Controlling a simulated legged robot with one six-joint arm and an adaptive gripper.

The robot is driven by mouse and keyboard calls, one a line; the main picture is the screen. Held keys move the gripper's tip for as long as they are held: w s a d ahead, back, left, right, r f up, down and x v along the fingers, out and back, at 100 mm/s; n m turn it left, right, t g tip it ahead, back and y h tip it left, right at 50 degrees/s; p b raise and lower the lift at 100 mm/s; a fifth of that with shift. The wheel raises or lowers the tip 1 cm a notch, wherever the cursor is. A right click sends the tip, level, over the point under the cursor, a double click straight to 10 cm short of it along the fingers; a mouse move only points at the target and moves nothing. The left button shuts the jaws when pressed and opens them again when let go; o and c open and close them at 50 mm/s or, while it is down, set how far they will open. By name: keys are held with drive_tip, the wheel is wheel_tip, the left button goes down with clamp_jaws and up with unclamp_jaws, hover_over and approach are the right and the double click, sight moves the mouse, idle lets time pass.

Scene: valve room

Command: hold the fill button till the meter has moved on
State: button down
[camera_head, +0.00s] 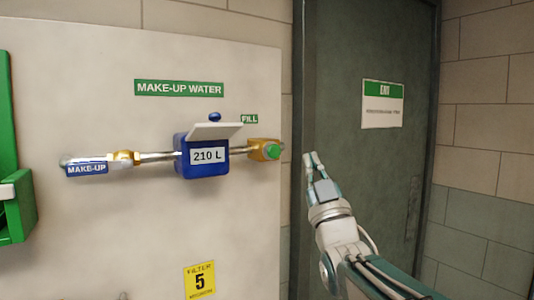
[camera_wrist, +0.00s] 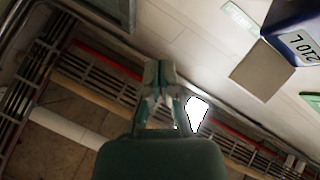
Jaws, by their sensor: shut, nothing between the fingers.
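The fill button (camera_head: 272,151) is a round green cap on the brass fitting at the right end of the pipe, below the small green FILL label (camera_head: 249,119). The meter (camera_head: 203,157) is a blue box with a raised lid and reads 210 L. It also shows in the wrist view (camera_wrist: 295,30) at the top right, tilted. My gripper (camera_head: 313,158) is to the right of the button, in front of the door, and apart from the button in the picture. In the wrist view my gripper (camera_wrist: 159,75) is shut and empty. The button is not clearly visible there.
The white panel (camera_head: 90,230) carries a MAKE-UP WATER sign (camera_head: 179,88), a MAKE-UP pipe label (camera_head: 87,169) and a yellow FILTER 5 tag (camera_head: 200,280). A green case (camera_head: 15,210) is at the far left. A grey door (camera_head: 350,60) with an exit sign (camera_head: 382,104) stands at the right.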

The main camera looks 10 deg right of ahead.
sight(277, 148)
drive_tip(key=w+a, duration=0.3)
drive_tip(key=w, duration=0.5)
drive_tip(key=shift+a+h, duration=0.2)
drive_tip(key=shift+h, duration=0.1)
drive_tip(key=shift+w, duration=0.2)
idle(1.3)
drive_tip(key=shift+w+a, duration=0.1)
drive_tip(key=shift+w, duration=0.1)
drive_tip(key=shift+w+a, duration=0.2)
drive_tip(key=shift+w, duration=0.3)
idle(4.7)
